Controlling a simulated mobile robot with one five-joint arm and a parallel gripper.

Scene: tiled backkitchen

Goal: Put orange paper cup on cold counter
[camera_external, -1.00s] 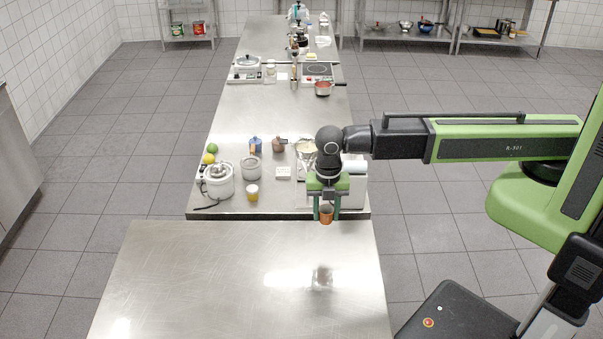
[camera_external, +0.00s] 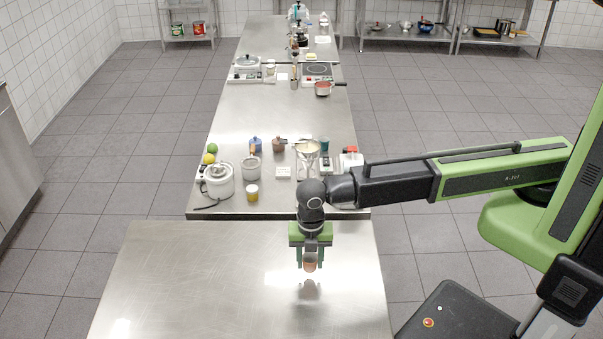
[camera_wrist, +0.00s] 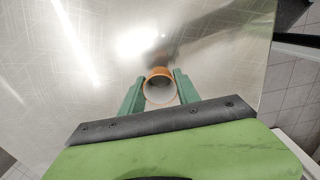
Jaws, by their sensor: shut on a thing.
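The orange paper cup (camera_external: 310,262) is held upright between the green fingers of my gripper (camera_external: 310,260). My gripper is shut on it, with one finger on each side. The cup hangs over the bare near steel counter (camera_external: 200,270), and its reflection shows below it on the metal. In the wrist view the cup (camera_wrist: 160,87) shows its open rim and pale, empty inside, between both fingertips of my gripper (camera_wrist: 160,90). The frames carry no label that tells which counter is the cold one.
The near counter is otherwise clear. Tiled floor lies on both sides.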

